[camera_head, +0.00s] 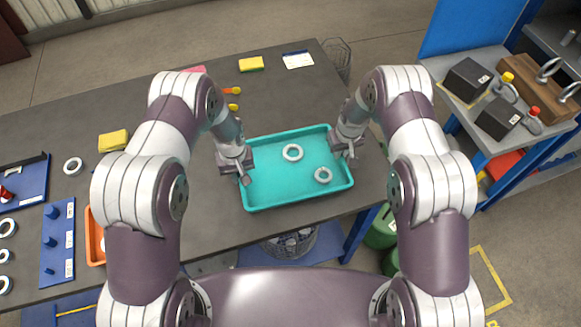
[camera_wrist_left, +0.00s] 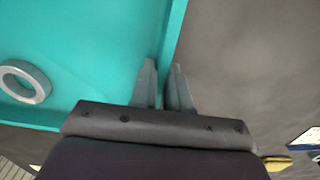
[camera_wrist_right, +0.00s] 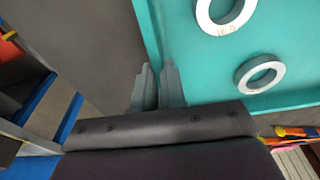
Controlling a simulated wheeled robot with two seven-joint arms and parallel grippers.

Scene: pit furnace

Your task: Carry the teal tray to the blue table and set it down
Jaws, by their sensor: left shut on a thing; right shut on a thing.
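The teal tray (camera_head: 262,206) sits level over the dark grey table; whether it rests on it or hangs just above is hard to tell. Two pale rings lie in it, one near the middle (camera_head: 292,159) and one nearer the right front (camera_head: 323,182). My left gripper (camera_head: 243,178) is shut on the tray's left wall; the left wrist view shows the wall between its fingers (camera_wrist_left: 163,80). My right gripper (camera_head: 349,153) is shut on the right wall, also seen between the fingers (camera_wrist_right: 158,85) in the right wrist view.
The dark grey table (camera_head: 300,100) has yellow sponges (camera_head: 251,64), a blue peg board (camera_head: 57,258) and an orange bin (camera_head: 95,240). A blue-framed bench (camera_head: 455,102) at right holds black boxes (camera_head: 467,80) and a wooden block (camera_head: 535,85). Open floor (camera_head: 385,45) lies behind.

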